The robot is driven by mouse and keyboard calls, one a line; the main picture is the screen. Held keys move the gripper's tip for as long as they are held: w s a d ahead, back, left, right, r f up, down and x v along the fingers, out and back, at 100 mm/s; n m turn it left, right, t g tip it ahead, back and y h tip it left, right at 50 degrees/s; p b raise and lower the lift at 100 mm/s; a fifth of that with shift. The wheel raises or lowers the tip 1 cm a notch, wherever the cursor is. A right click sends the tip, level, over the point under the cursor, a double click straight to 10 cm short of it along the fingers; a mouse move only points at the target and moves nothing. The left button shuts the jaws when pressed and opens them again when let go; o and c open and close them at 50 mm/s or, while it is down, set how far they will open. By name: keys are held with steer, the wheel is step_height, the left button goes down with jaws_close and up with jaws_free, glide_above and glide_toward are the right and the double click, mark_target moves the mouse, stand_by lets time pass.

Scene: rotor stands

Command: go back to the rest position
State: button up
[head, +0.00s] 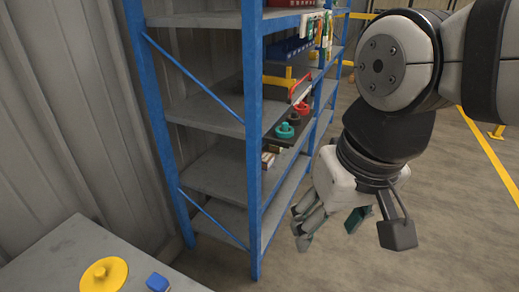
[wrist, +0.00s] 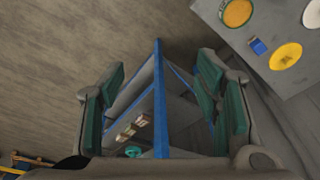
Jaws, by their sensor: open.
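My gripper (head: 328,232) hangs in the air in front of the blue-framed shelf rack (head: 252,150), over open floor. In the wrist view, its two green-padded fingers (wrist: 160,98) stand wide apart, with nothing held between them. The rack shows in the gap between them, beyond the fingertips. In the head view my arm comes in from the upper right and hides part of the floor and whatever lies behind it.
A grey table (head: 60,250) at lower left carries a yellow disc-like part (head: 104,275) and a small blue block (head: 157,282). Green (head: 285,131) and red (head: 302,108) parts sit on the rack. Free floor (head: 450,200) lies right, with a yellow line.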

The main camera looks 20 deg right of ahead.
steer(key=s, duration=0.1)
steer(key=s+d, duration=0.1)
steer(key=s+n, duration=0.1)
steer(key=shift+s+d+f, duration=0.15)
steer(key=shift+f, duration=0.15)
